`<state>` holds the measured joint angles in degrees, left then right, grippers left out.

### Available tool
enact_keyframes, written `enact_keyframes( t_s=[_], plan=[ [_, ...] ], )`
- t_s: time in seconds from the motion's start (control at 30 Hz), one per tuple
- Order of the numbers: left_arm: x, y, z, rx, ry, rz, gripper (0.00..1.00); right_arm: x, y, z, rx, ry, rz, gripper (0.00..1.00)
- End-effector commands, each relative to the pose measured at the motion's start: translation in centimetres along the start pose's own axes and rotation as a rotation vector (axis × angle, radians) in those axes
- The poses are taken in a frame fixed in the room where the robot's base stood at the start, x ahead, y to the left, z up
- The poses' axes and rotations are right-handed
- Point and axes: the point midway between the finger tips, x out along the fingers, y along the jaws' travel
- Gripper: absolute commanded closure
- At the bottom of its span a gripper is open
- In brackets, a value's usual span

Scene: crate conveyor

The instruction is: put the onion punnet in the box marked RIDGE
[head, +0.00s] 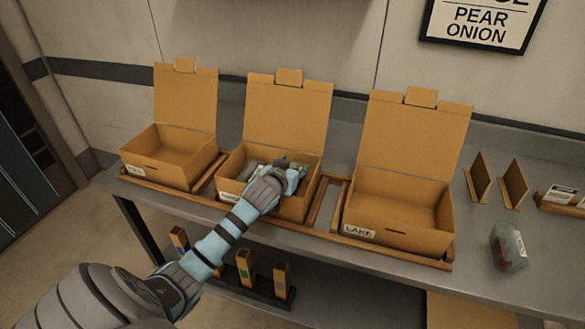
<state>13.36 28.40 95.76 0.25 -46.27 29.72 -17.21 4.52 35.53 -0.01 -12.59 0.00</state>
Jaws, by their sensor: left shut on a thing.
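My left arm reaches into the middle open cardboard box (268,93). Its gripper (291,168) is low inside that box, shut on a punnet (256,169) that is mostly hidden by the hand and the box wall. I cannot tell what the punnet holds. The middle box's label (229,197) is partly covered by my arm and unreadable. The left box (187,95) has a label too small to read for certain. The right box (415,125) is marked LAKE and looks empty. My right gripper is not in view.
The boxes sit on a wooden rack (325,205).

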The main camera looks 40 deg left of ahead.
Motion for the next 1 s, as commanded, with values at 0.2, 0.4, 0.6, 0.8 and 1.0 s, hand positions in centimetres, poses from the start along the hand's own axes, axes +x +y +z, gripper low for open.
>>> enact_keyframes(
  t_s=[0.2, 0.4, 0.6, 0.8, 1.0],
  plan=[
    [0.26, 0.02, 0.65, 0.000, -0.001, 0.000, 0.79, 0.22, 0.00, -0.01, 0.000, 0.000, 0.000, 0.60],
    [0.44, 0.01, 1.10, 0.000, -0.001, 0.000, 0.79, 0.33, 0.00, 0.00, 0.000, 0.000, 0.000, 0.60],
    [0.42, 0.00, 1.05, 0.000, -0.001, 0.000, 0.31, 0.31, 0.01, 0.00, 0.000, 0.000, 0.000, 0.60],
    [0.42, 0.00, 1.04, 0.000, -0.001, 0.000, 0.31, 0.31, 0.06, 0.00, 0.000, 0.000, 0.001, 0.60],
    [0.10, 0.00, 0.21, 0.000, 0.001, 0.000, 0.31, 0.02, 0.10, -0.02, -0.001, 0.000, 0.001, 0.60]
  ],
)
